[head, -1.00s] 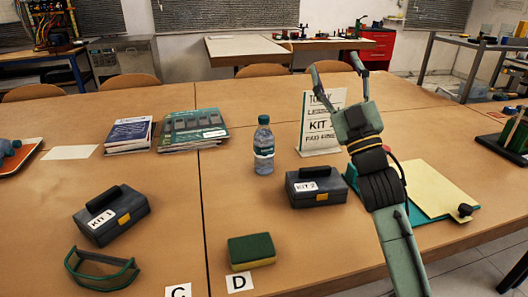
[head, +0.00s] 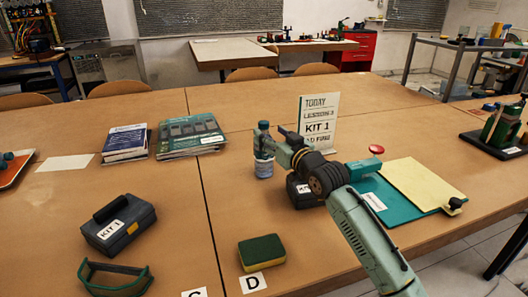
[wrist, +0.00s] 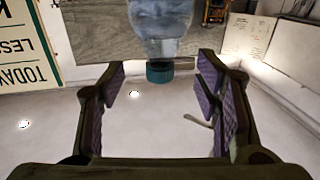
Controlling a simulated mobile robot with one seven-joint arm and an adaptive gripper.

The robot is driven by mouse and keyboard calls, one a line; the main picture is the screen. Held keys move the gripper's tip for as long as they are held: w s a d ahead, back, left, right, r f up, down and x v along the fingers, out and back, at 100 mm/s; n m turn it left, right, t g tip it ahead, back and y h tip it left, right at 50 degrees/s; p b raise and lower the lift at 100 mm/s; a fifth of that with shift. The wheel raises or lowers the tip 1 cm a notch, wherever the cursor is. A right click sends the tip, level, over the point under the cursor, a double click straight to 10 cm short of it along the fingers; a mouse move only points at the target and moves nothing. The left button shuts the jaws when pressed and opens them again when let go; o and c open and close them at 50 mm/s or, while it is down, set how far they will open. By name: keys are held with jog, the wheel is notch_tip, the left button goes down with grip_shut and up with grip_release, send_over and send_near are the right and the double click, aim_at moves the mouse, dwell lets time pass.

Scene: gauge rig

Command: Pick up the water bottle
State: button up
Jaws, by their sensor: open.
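The water bottle (head: 264,168) stands upright on the table, clear with a dark teal cap. My gripper (head: 276,143) is beside its upper part, reaching in from the right, and hides some of it. In the wrist view the picture is upside down. The bottle (wrist: 162,20) shows there with its cap (wrist: 160,72) pointing down, between the two spread, purple-padded fingers and near their tips. The gripper is open, with a gap visible on both sides of the cap. I cannot tell whether a finger touches the bottle.
The KIT 2 case (head: 304,194) is partly hidden under my arm, right of the bottle. A lesson sign (head: 319,122) stands behind. Books (head: 190,135) lie to the left, a sponge (head: 262,252) and the KIT 1 case (head: 119,224) in front.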

aim_at(266, 131)
jog(key=p+x, duration=0.1)
jog(key=x, duration=0.3)
jog(key=shift+w+a+f+p, duration=0.1)
jog(key=shift+w+a+p, duration=0.1)
jog(key=shift+w+p, duration=0.2)
jog(key=shift+s, duration=0.1)
grip_shut()
